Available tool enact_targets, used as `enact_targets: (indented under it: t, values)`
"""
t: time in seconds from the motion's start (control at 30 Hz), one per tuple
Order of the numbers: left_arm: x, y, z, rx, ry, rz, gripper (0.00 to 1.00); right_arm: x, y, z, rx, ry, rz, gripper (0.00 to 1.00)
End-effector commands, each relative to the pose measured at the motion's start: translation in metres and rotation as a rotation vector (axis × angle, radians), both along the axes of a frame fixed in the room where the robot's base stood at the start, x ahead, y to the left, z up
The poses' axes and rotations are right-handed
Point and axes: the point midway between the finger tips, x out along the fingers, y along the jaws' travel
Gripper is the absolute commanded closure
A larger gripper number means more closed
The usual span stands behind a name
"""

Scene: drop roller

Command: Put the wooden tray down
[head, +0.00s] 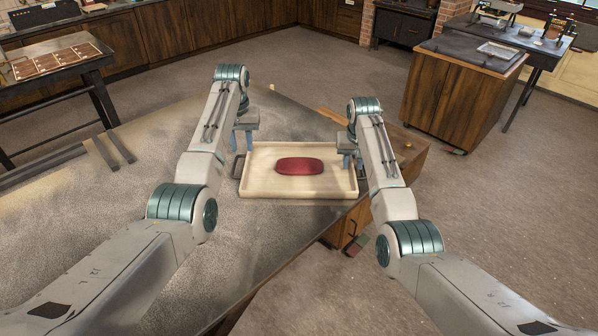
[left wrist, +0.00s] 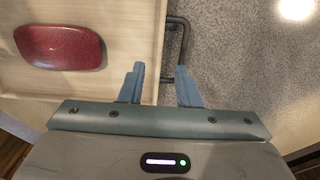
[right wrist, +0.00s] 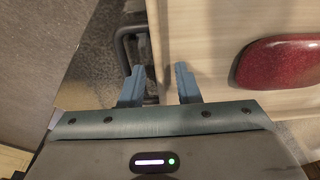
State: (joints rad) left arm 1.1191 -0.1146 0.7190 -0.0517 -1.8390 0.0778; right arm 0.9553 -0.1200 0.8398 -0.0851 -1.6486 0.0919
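The wooden tray (head: 256,186) is pale and shallow, with dark handles at its two ends. It is level near the table's right corner; I cannot tell whether it rests on the top. A dark red rounded object (head: 299,166) lies in it. My left gripper (head: 243,138) is at the tray's left end, fingers apart, with the tray wall and handle (left wrist: 184,45) just beyond the tips in the left wrist view. My right gripper (head: 349,160) is at the right end, fingers apart beside the other handle (right wrist: 122,45). Neither gripper visibly grips the tray.
The grey speckled table (head: 130,150) has free room to the left of the tray. Its right edge is close to the tray's right end. A wooden cabinet (head: 460,95) stands at the back right, and a side table (head: 60,65) at the back left.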

Motion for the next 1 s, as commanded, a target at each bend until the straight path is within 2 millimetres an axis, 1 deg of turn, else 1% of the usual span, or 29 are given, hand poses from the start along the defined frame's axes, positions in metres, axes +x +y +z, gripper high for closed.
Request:
enact_targets:
  t: [0.03,0.1,0.2,0.37,0.47,0.57,0.8,0.9,1.0]
  values:
    - [0.0,0.0,0.011,0.0,-0.002,0.0,0.7,0.0,0.0,0.0,0.0,0.0,0.0,0.7]
    - [0.0,0.0,0.024,0.0,-0.002,0.0,0.7,0.0,0.0,0.0,0.0,0.0,0.0,0.7]
    - [0.0,0.0,0.036,-0.001,-0.001,0.0,0.7,0.0,0.0,0.0,0.0,0.0,0.0,0.7]
    - [0.0,0.0,0.047,0.0,0.001,0.0,0.7,0.0,0.0,0.002,0.0,-0.001,0.0,0.7]
    - [0.0,0.0,0.048,0.0,0.001,0.0,0.7,-0.001,0.0,0.01,0.0,-0.001,0.0,0.7]
    - [0.0,0.0,0.048,0.0,0.001,0.0,0.7,-0.003,0.0,0.027,0.0,-0.004,0.0,0.7]
    - [0.0,0.0,0.048,0.0,0.001,0.0,0.7,-0.011,0.0,0.079,0.0,-0.004,0.0,0.7]
    - [0.0,0.0,0.047,0.0,0.001,0.0,0.7,-0.014,0.0,0.096,0.0,-0.004,0.0,0.7]
    - [0.0,0.0,0.047,0.0,0.001,0.0,0.7,-0.016,0.0,0.109,0.0,-0.002,0.0,0.7]
